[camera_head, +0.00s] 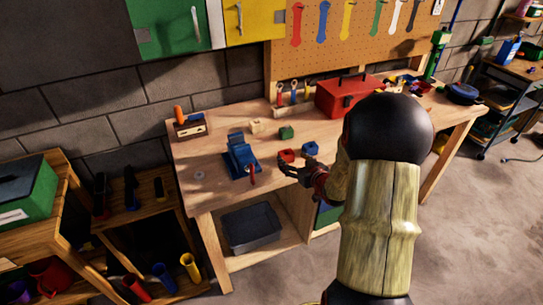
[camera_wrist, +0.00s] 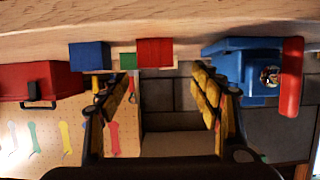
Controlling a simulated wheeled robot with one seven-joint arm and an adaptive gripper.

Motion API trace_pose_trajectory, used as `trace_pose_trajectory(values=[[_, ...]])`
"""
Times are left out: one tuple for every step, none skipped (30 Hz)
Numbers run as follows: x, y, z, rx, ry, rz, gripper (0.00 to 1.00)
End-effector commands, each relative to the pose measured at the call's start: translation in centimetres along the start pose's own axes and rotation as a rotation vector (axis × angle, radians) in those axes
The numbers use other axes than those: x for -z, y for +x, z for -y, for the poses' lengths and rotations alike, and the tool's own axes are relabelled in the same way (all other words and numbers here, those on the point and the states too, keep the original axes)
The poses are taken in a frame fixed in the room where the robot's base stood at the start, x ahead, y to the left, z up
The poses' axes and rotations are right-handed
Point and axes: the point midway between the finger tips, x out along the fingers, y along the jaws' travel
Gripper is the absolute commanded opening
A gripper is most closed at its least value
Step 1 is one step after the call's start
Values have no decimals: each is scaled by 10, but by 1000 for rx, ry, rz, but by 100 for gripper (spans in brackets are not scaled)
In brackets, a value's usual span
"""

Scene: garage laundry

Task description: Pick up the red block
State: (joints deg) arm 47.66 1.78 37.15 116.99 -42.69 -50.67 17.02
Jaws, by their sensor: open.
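The red block (camera_head: 287,155) lies on the wooden workbench (camera_head: 205,165) near its front edge, just beyond my gripper (camera_head: 298,170). In the wrist view, which shows the bench upside down, the red block (camera_wrist: 155,52) appears ahead of my gripper (camera_wrist: 160,82), between the lines of its two spread fingers and slightly above them. The gripper is open, with nothing between its fingers. A blue block (camera_head: 310,149) sits close beside the red block; it also shows in the wrist view (camera_wrist: 90,56). Whether a finger touches the red block is not clear.
A blue vise (camera_head: 240,157) with a red handle stands left of the red block. A green block (camera_head: 286,132) and a pale wooden block (camera_head: 256,126) sit behind. A red toolbox (camera_head: 345,95) stands at the back. The bench's front left is mostly clear.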

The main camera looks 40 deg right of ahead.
Motion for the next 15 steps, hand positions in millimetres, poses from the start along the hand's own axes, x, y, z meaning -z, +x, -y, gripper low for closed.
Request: trace_pose_trajectory(values=[[-2,3,0,3,2,-3,64],[-2,5,0,4,3,-4,64],[-2,9,0,4,2,-5,64],[-2,13,0,4,2,-6,64],[-2,16,0,4,2,-6,64],[-2,21,0,5,1,-5,64],[-2,23,0,5,1,-4,64],[-2,26,0,5,1,-4,64],[-2,28,-1,4,1,-4,64],[-2,30,-1,4,1,-5,64],[-2,31,-2,4,1,-5,64],[-3,35,-2,4,1,-4,64],[-4,38,-3,4,1,-4,64],[-4,42,-4,4,2,-4,64],[-5,48,-5,4,2,-5,64]])
